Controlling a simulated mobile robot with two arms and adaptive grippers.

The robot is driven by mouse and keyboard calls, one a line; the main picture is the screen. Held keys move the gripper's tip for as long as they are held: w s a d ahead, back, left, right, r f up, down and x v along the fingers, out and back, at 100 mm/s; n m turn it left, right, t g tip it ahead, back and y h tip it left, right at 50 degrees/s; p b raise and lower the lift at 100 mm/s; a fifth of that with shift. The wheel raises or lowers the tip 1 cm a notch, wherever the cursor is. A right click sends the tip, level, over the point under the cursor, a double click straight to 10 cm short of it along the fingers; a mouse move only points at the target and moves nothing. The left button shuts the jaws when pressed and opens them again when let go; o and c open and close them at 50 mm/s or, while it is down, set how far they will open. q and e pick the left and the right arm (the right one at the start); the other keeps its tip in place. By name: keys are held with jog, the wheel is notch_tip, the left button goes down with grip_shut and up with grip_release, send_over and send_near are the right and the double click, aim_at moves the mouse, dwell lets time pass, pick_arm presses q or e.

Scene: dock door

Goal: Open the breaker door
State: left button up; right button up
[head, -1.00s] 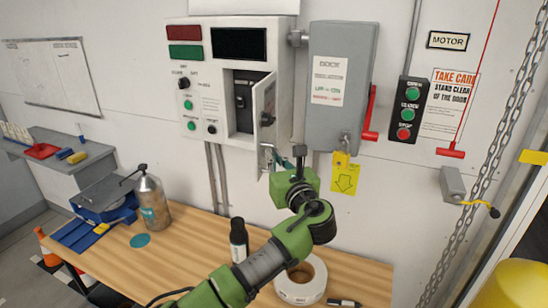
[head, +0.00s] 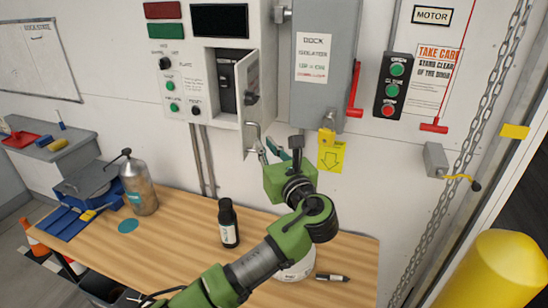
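The breaker door (head: 249,92) is a small grey-white door on the control panel (head: 178,75). It is hinged on the right and stands ajar, swung out towards me. A dark recess with a black breaker (head: 227,88) shows behind it. A dark latch sits on the door's face. My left gripper (head: 270,151) is just below and right of the door's lower edge, largely hidden behind my green wrist. Its fingers are too small and covered to tell whether they are apart or touching the door. My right gripper is out of view.
A grey isolation box (head: 322,90) with a red lever (head: 353,92) and yellow tag (head: 330,155) stands close right of the door. Below, the wooden bench (head: 180,240) holds a black bottle (head: 228,223), metal canister (head: 141,187) and marker (head: 332,277).

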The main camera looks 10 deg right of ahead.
pick_arm(q)
jog(key=v, duration=0.6)
jog(key=shift+s, duration=0.25)
jog(key=shift+d, duration=0.1)
